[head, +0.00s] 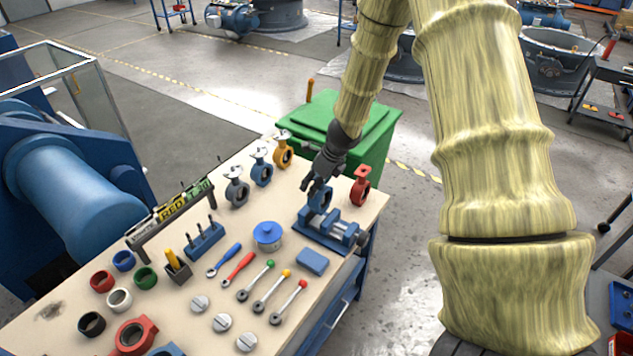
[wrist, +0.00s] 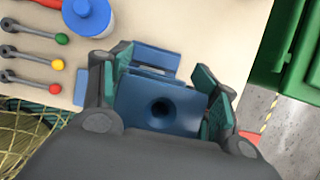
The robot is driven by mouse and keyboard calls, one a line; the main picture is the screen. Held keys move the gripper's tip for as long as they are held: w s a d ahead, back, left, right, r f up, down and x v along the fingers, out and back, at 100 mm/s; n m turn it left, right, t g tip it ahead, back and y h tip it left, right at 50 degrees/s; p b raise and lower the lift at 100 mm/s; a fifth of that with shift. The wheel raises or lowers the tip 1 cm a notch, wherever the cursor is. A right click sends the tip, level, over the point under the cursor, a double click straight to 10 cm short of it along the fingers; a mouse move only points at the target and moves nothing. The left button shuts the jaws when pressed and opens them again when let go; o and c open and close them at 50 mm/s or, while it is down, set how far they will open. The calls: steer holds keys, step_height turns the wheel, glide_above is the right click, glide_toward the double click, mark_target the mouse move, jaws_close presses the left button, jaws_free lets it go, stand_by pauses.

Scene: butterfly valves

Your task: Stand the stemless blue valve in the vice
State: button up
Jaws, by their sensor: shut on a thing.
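My gripper (head: 317,183) is shut on the stemless blue valve (head: 320,199), with one finger on each side of it. In the wrist view the valve's blue top (wrist: 160,104), with a dark round hole, lies between the teal finger pads. The valve is roughly upright at the blue vice (head: 345,238), which stands at the table's right edge. In the wrist view part of the vice (wrist: 150,55) shows beyond the valve. The valve's lower end is hard to make out, so I cannot tell whether it touches the vice.
A red valve (head: 361,187) stands close right of my gripper. Grey (head: 237,190), blue (head: 261,169) and yellow (head: 283,152) valves stand to its left. A blue-lidded pot (head: 267,234) and a blue block (head: 312,262) are near the vice. A green bin (head: 375,130) stands behind the table.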

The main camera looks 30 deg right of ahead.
steer(key=shift+s+f+b, duration=0.15)
steer(key=shift+f+b, duration=0.4)
steer(key=shift+f, duration=0.2)
steer(key=shift+f+b, duration=1.45)
steer(key=shift+f, duration=0.7)
steer(key=shift+r, duration=0.1)
steer(key=o, duration=1.7)
steer(key=v, duration=1.1)
steer(key=shift+s+r, duration=0.15)
steer(key=shift+r, duration=0.25)
